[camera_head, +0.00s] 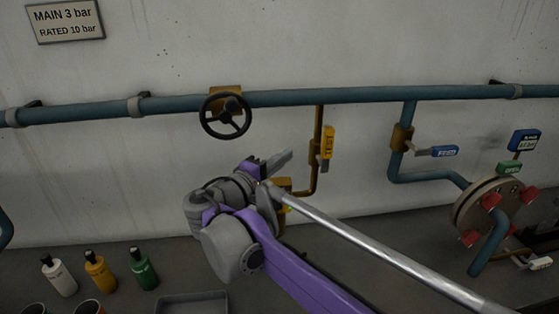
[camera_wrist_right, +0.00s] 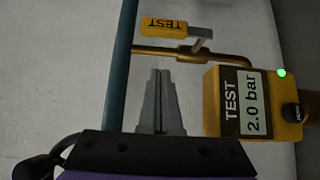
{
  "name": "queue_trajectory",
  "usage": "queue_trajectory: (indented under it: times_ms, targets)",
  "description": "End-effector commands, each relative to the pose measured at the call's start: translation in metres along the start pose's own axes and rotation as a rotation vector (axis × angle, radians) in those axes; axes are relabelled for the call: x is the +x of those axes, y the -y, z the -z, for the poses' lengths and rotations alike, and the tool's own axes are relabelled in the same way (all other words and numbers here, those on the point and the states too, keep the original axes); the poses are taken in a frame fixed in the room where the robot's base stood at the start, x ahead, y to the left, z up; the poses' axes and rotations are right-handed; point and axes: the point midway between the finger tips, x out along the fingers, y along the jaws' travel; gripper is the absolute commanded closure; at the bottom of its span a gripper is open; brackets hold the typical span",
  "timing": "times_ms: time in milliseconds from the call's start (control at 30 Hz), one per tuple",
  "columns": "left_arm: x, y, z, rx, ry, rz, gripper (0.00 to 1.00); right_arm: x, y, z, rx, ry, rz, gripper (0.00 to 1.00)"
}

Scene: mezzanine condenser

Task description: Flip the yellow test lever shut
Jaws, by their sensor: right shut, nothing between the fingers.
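The yellow test lever (camera_head: 328,143) is on the thin brass branch pipe below the blue main. Its yellow grip, marked TEST, lies along the vertical pipe. In the right wrist view the lever (camera_wrist_right: 170,28) shows beyond my fingertips, with its grey arm at the right end of the grip. My right gripper (camera_head: 280,160) is left of the lever in the head view, apart from it. Its fingers (camera_wrist_right: 160,76) are together and empty. My left gripper is not in view.
A yellow TEST gauge (camera_wrist_right: 230,104) reads 2.0 bar with a green light, close beside my right fingers. A black handwheel (camera_head: 226,116) sits left on the blue main pipe (camera_head: 370,96). A blue-handled lever (camera_head: 444,152) and a flange (camera_head: 482,207) are right. Bottles (camera_head: 99,272) stand lower left.

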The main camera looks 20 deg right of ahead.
Motion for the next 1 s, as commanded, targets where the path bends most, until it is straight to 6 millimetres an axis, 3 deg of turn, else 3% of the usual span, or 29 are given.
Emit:
queue_trajectory:
  times_ms: [200, 400, 1000]
  targets:
    - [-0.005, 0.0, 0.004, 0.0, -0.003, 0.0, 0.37, 0.049, -0.001, -0.001, 0.001, 0.005, -0.001, 1.0]
    - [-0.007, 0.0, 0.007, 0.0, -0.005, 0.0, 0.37, 0.073, -0.001, -0.019, 0.001, 0.003, -0.001, 1.0]
    - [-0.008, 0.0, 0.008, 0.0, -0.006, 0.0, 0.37, 0.083, -0.001, -0.029, 0.002, 0.0, 0.001, 1.0]
